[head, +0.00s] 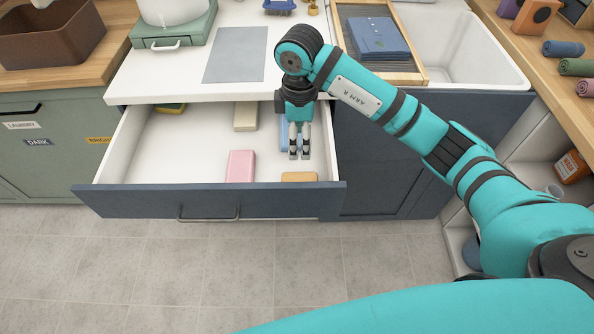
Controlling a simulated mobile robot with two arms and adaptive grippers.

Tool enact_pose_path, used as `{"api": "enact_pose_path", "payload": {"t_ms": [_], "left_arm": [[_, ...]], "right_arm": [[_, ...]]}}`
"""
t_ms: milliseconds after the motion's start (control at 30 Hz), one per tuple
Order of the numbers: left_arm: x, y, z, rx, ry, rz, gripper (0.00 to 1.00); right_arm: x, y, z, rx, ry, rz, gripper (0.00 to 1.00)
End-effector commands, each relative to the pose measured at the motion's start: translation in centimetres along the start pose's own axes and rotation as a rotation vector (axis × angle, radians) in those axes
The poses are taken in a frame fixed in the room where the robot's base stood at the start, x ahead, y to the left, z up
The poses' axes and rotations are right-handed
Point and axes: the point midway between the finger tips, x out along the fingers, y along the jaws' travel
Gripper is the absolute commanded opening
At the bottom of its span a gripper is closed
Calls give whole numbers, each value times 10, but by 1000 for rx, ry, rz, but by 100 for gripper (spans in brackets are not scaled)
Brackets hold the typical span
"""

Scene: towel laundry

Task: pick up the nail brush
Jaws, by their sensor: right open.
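My right gripper (300,155) points down into the open drawer (128,145), its two fingers slightly apart with nothing seen between them. A blue item (283,137) lies in the drawer right behind the gripper and is mostly hidden by it. A tan-orange block (299,177) lies just in front of the fingertips, near the drawer's front. I cannot tell for sure which item is the nail brush; no bristles show clearly in the drawer. My left gripper is not in view.
The drawer also holds a pink block (241,166), a cream block (245,116) and a yellow-green item (171,108) at the back left. The drawer's left part is bare. On the counter above are a grey mat (235,54) and a blue object (279,5).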

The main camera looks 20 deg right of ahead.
Motion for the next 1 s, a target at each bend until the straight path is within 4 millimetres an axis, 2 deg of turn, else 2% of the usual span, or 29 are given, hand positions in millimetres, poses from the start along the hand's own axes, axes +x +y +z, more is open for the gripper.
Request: {"api": "enact_pose_path", "payload": {"t_ms": [33,100,233,300,400,500,600,767,900,1000], "left_arm": [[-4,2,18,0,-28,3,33],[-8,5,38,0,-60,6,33],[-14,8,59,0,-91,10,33],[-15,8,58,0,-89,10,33],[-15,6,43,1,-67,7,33],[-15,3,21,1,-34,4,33],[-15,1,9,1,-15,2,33],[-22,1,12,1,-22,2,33],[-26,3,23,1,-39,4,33],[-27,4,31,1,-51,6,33]], "right_arm": [[11,-1,1,1,-2,-6,62],[27,-2,1,0,-2,-7,62],[56,-2,0,0,-1,-7,62],[70,-2,0,-2,1,-7,62],[86,-2,-1,-2,3,-4,62],[96,-2,-1,-3,4,-4,62],[101,-2,-1,-5,3,-3,62],[118,-4,0,-3,2,-6,62],[140,-4,1,-3,3,-5,62],[149,-4,0,-4,4,-5,62]]}}
